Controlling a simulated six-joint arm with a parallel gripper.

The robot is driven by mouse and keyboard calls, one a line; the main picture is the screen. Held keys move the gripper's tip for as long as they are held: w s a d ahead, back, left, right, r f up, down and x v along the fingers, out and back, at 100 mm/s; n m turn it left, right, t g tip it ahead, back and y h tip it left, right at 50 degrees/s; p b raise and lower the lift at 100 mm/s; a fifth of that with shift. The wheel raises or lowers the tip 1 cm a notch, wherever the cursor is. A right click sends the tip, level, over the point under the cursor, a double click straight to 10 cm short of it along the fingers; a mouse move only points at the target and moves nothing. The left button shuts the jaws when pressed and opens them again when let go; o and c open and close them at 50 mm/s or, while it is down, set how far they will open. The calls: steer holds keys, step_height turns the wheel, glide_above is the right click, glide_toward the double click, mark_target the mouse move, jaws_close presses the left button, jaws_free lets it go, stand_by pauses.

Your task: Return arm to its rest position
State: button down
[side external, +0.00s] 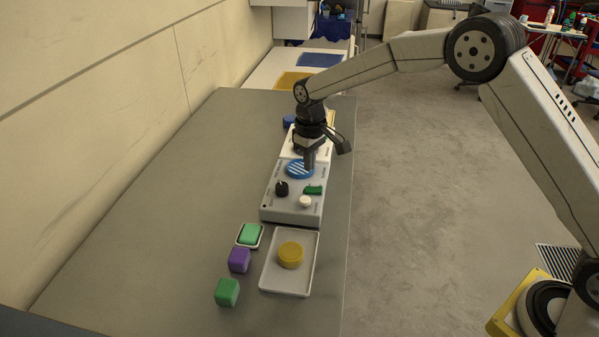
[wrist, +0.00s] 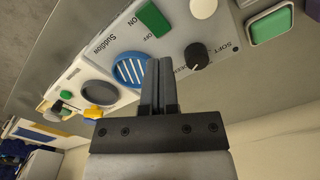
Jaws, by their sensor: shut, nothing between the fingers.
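My gripper (side external: 309,167) is shut and empty, pointing down over the control panel on the table, close to a blue-and-white striped round disc (side external: 299,170). In the wrist view my shut fingers (wrist: 158,62) appear beside the striped disc (wrist: 131,70). I cannot tell whether the fingertips touch it. My arm reaches in from the right and is extended over the table, bent at the elbow. The grey panel (side external: 272,207) also carries a black knob (side external: 282,188), a green switch (side external: 313,190) and a white round knob (side external: 305,202).
A grey tray (side external: 275,283) holding a yellow round piece (side external: 290,254) lies at the near side. Beside it are a green block (side external: 250,233) in a small dish, a purple block (side external: 239,260) and another green block (side external: 227,292). A wall (side external: 120,100) stands left; the table's left part is clear.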

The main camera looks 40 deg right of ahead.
steer(key=shift+r, duration=0.45)
steer(key=shift+s+d+r, duration=0.25)
steer(key=shift+s+d, duration=0.1)
steer(key=shift+s, duration=0.4)
steer(key=s+d+m+t, duration=0.1)
steer(key=s+d, duration=0.1)
steer(key=s, duration=1)
steer(key=s+d+m+t, duration=0.1)
steer(key=s+d+m, duration=0.1)
steer(key=s, duration=1.1)
steer(key=shift+s+d+t, duration=0.2)
steer(key=shift+d+t, duration=0.1)
steer(key=shift+d, duration=0.45)
